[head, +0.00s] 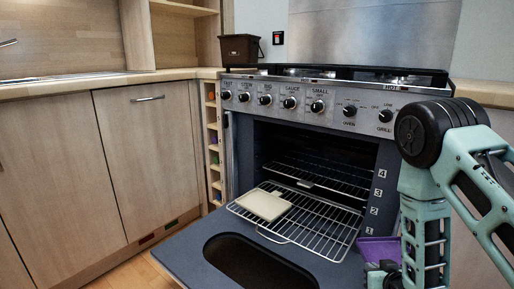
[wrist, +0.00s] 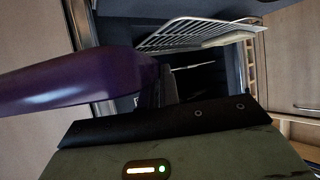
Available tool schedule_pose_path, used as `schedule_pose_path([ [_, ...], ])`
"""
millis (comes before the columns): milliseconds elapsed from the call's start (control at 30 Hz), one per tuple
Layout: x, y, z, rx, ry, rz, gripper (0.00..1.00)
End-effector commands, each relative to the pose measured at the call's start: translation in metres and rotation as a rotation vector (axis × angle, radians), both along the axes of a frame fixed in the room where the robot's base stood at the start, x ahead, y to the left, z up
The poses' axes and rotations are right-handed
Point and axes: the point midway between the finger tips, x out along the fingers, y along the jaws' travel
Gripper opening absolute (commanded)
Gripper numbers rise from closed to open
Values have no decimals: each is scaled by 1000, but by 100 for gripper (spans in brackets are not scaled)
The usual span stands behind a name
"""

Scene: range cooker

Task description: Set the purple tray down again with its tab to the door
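The purple tray (head: 379,247) is at the lower right of the head view, in front of the oven's right side, partly hidden by my arm. My gripper (head: 384,266) is shut on it at its edge and holds it up off any surface. In the wrist view the purple tray (wrist: 75,82) reaches out to the left, seen nearly edge-on, and its right end meets my dark gripper finger (wrist: 160,88). I cannot make out its tab. The oven door (head: 200,247) is folded down open at the front.
A pulled-out wire rack (head: 318,232) bears a cream tray (head: 264,204) on its left; its right part is bare. Another rack (head: 325,176) sits higher inside the oven. Numbered labels mark the right oven frame. A brown container (head: 240,49) stands on the left worktop.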

Motion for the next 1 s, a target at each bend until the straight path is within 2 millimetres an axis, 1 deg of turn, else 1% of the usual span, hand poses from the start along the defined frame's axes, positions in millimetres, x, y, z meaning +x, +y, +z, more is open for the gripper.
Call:
schedule_pose_path([
  [33, -2, -5, 8, 0, -1, -13, 0],
  [167, -1, -3, 22, 0, -1, -8, 0],
  [367, -1, -3, 53, 0, -1, -7, 0],
  [467, 0, -3, 75, 0, -1, -7, 0],
  [600, 0, -3, 110, 0, -1, -7, 0],
  [1000, 0, -3, 205, 0, -1, -7, 0],
])
